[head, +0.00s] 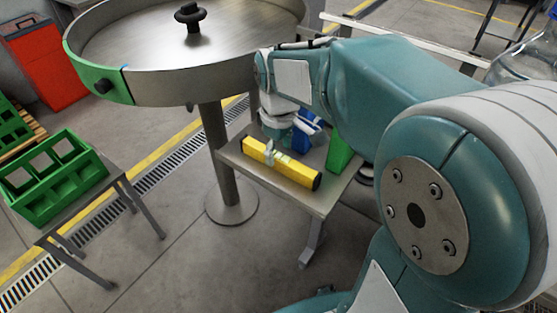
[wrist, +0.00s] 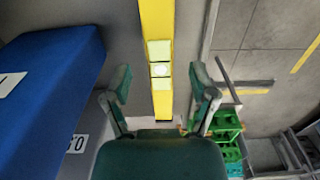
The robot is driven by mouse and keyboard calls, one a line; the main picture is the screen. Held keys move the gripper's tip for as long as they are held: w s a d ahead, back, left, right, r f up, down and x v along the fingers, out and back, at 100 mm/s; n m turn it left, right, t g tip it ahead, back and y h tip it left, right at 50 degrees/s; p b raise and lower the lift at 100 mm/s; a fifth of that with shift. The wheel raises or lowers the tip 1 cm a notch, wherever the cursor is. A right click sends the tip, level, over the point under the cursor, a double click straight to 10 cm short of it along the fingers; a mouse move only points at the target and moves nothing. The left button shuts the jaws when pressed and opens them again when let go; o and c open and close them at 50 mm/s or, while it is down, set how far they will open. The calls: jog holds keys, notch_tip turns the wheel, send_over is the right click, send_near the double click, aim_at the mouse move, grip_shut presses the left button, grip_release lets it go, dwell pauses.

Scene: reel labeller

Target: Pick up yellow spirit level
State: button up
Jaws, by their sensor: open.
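The yellow spirit level (head: 293,172) lies on a small metal bench (head: 312,199) in the head view, with a black end at its right. In the wrist view the spirit level (wrist: 159,32) runs up the middle of the picture, with its pale vial window between my fingertips' lines. My gripper (wrist: 160,84) is open, with one finger on each side of the level. In the head view my gripper (head: 270,148) is at the level's left half, mostly hidden by my wrist. I cannot tell whether the fingers touch the level.
A blue box (wrist: 45,80) stands close left of my gripper in the wrist view. A green container (head: 339,152) is at the bench's right. A round steel table (head: 150,45) rises behind. A green crate (head: 58,180) sits on a low table at left. Floor in front is clear.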

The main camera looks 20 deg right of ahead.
notch_tip(320, 180, down, 2)
jog(key=shift+f, duration=0.2)
grip_shut()
jog(key=shift+r, duration=0.1)
